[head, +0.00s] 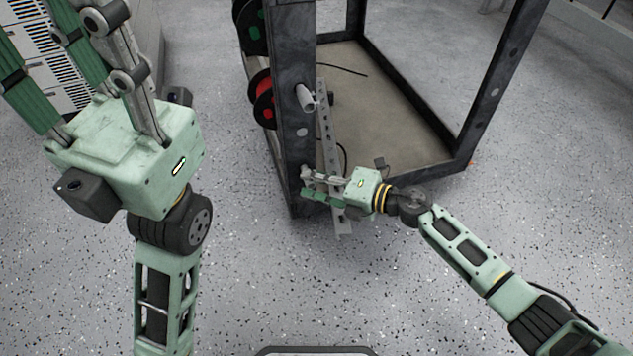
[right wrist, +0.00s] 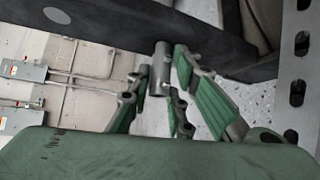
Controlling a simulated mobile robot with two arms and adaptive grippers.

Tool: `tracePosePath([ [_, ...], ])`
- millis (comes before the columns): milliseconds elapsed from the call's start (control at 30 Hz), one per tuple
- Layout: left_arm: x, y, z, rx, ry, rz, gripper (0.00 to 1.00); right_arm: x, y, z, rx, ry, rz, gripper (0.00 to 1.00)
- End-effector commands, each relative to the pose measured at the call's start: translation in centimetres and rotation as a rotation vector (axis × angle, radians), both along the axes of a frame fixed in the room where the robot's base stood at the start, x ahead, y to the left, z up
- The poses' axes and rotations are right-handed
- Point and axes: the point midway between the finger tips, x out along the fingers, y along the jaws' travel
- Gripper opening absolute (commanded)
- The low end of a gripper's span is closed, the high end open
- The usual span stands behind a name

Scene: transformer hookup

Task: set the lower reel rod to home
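The lower reel rod shows in the right wrist view as a short grey hollow tube (right wrist: 160,70) sticking out from a dark frame post. My right gripper (head: 306,183) is at the lower part of that post. In the right wrist view, its green-padded fingers (right wrist: 165,95) are apart, one to each side of the tube. I cannot tell whether either finger touches it. In the head view the gripper hides the lower rod. The upper rod (head: 307,97) sticks out higher on the post. My left gripper (head: 38,45) is at the upper left, fingers spread and empty, tips partly cut off.
A red reel (head: 263,97) and a green reel (head: 250,28) sit on the left side of the dark frame (head: 292,75). A grey perforated bar (head: 325,125) stands close beside my right gripper. A vented cabinet (head: 50,45) is at the far left. The speckled floor in front is clear.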

Motion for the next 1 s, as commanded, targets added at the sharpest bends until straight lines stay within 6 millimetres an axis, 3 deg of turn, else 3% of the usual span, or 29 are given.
tracePosePath([
  [33,0.0,0.0,0.1,0.000,-0.001,0.000,0.40,0.5,0.2,1.0,0.014,-0.012,-0.008,0.23],
  [167,0.0,0.0,0.1,-0.001,-0.002,0.000,0.40,0.4,0.2,0.9,0.012,-0.012,-0.007,0.33],
  [533,-0.1,0.1,0.2,-0.004,-0.008,0.000,0.40,-0.1,-0.7,0.5,0.004,-0.007,-0.005,0.33],
  [1000,-0.1,0.0,0.1,-0.002,-0.006,-0.001,0.40,-4.3,-8.4,2.5,0.006,-0.007,-0.005,0.33],
])
